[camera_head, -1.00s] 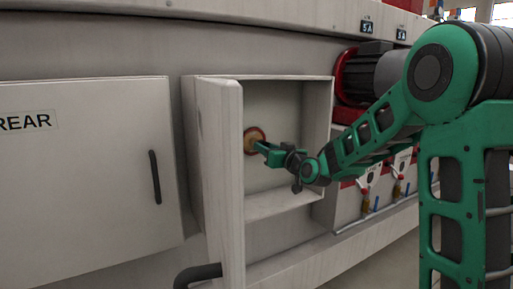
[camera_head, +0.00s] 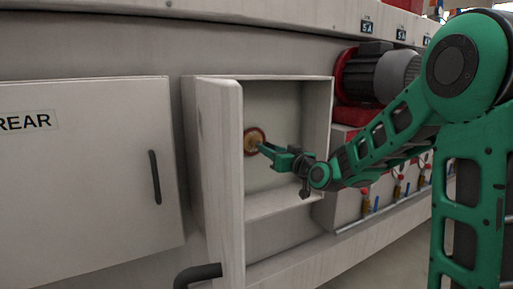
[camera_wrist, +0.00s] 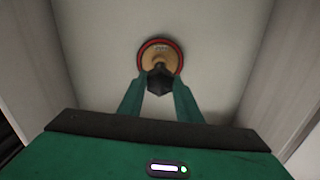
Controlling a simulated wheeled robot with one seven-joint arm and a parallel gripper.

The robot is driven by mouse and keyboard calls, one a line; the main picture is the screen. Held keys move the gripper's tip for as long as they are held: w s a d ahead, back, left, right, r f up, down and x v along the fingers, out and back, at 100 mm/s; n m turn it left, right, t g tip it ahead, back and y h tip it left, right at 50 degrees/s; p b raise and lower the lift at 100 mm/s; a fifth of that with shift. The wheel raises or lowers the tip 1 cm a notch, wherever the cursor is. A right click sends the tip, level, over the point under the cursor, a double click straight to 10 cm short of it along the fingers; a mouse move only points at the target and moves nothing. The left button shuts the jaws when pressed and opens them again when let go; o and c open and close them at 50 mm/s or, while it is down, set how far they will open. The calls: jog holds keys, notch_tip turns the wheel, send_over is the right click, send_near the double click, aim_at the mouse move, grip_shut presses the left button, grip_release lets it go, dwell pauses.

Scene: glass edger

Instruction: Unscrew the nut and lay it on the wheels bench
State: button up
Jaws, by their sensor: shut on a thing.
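A round wheel with a red rim and a tan middle (camera_head: 254,141) sits on the back wall inside the open cabinet. It also shows in the wrist view (camera_wrist: 158,52). My gripper (camera_head: 264,149) reaches into the cabinet in front of the wheel. In the wrist view, my gripper (camera_wrist: 159,86) is shut on a dark nut (camera_wrist: 160,80), held between the fingertips. The nut is too small to make out in the head view. No wheels bench can be identified.
The open cabinet door (camera_head: 222,180) stands left of my gripper, and the cabinet's right wall (camera_head: 318,135) is close on the other side. A closed door marked REAR (camera_head: 80,170) is at left. A motor (camera_head: 372,72) is at right.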

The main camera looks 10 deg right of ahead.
jog(key=v, duration=1)
dwell(0.6)
